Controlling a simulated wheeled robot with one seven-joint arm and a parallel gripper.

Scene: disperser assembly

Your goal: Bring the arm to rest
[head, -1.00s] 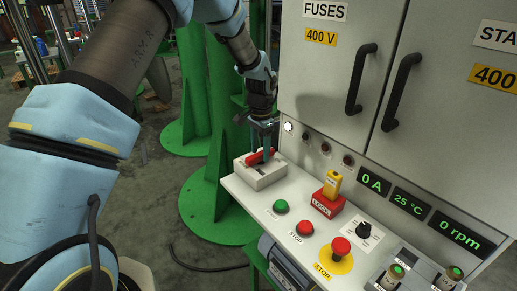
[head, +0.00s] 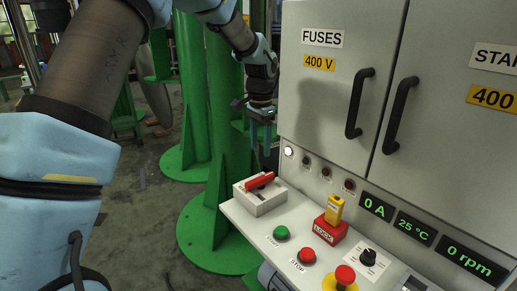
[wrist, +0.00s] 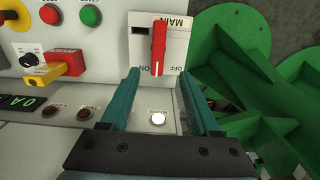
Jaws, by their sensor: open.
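My gripper (head: 264,150) is open and empty, above and behind the main switch box (head: 259,201) at the left end of the panel shelf. In the wrist view my two teal fingers (wrist: 160,75) stand wide apart. The red switch handle (head: 260,180) is clear of them in the head view. In the wrist view the handle (wrist: 159,45) lies beyond the gap, its lower end between the ON and OFF labels. I cannot tell its exact setting.
The grey cabinet (head: 340,50) with black door handles stands close right of my gripper. A white lamp (head: 288,151) is lit. A red lock block (head: 330,230) and several buttons sit on the shelf (head: 275,258). Green columns (head: 225,100) stand behind and left.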

